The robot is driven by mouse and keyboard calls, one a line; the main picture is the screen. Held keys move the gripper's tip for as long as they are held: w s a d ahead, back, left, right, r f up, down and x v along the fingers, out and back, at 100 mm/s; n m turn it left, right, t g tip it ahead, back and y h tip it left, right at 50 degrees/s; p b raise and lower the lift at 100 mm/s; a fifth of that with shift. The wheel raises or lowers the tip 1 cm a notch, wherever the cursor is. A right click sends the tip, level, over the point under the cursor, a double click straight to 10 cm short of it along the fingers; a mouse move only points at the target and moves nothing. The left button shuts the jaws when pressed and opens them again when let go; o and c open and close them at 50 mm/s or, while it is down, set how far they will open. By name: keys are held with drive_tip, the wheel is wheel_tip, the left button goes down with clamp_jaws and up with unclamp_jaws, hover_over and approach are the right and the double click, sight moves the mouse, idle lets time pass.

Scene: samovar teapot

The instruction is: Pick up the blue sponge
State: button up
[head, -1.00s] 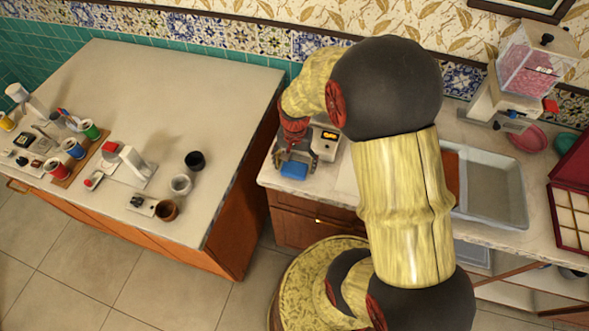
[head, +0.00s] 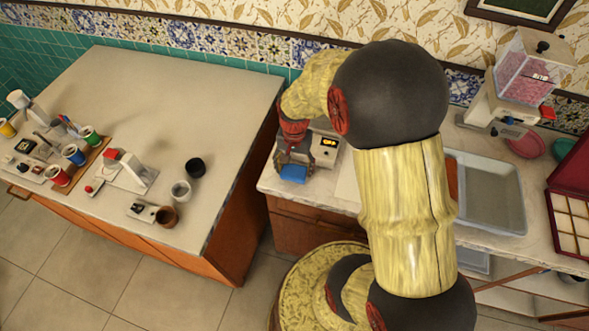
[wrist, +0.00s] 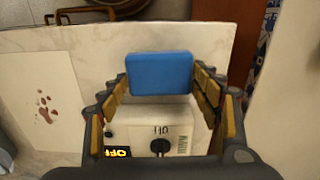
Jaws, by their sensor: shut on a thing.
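The blue sponge (head: 293,173) is at the left end of the right-hand counter, in front of a small pale appliance. In the wrist view the blue sponge (wrist: 160,73) sits between the fingertips as a flat blue block. My gripper (head: 292,164) points down at the sponge in the head view. In the wrist view my gripper (wrist: 159,80) has its two jointed fingers closed on the sponge's left and right sides. I cannot tell whether the sponge's underside touches the counter.
The pale appliance (wrist: 155,130) with a dial and an "OFF" display stands close beside the gripper. A grey tray (head: 490,195) lies on the counter to the right. The left table (head: 150,95) has a wide bare area, with cups near its front.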

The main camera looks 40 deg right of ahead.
drive_tip(key=s+a+r+p, duration=0.3)
drive_tip(key=s+a+r, duration=0.6)
drive_tip(key=s+r, duration=0.1)
drive_tip(key=shift+s+r+p, duration=0.25)
drive_tip(key=shift+r+p, duration=0.05)
drive_tip(key=shift+r, duration=0.15)
drive_tip(key=shift+a, duration=0.1)
drive_tip(key=o, duration=0.4)
drive_tip(key=c, duration=0.5)
